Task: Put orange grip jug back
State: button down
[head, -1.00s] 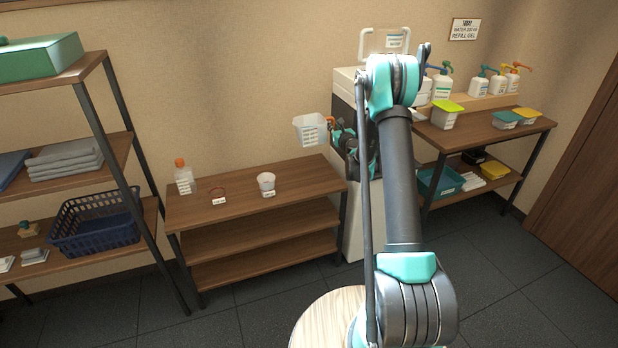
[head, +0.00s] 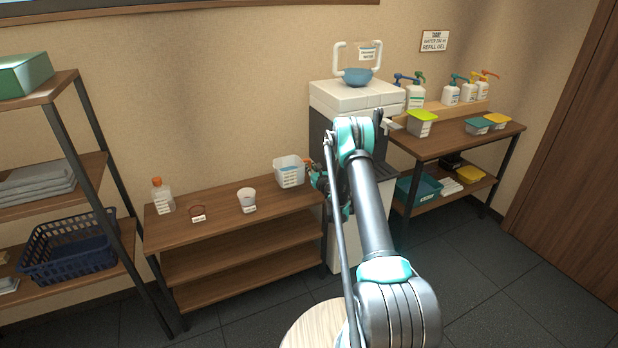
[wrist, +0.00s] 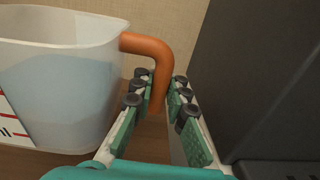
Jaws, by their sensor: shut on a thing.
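The orange grip jug (head: 289,173) is a clear square jug with a white label. In the head view it is upright at the right end of the low wooden shelf's top (head: 225,222). I cannot tell whether its base touches the wood. In the wrist view the jug (wrist: 65,85) fills the left side, with bluish contents inside. Its orange handle (wrist: 148,45) bends down between the fingers of my gripper (wrist: 162,95), which is shut on it. In the head view my gripper (head: 313,176) is just right of the jug, partly hidden by my arm.
A white-topped dispenser (head: 355,97) with a blue bowl (head: 357,77) stands close on the right. Bare wood lies between cup and jug.

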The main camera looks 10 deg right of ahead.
jog(key=shift+f, duration=2.65)
jog(key=shift+f, duration=0.1)
jog(key=c, duration=1.5)
grip_release()
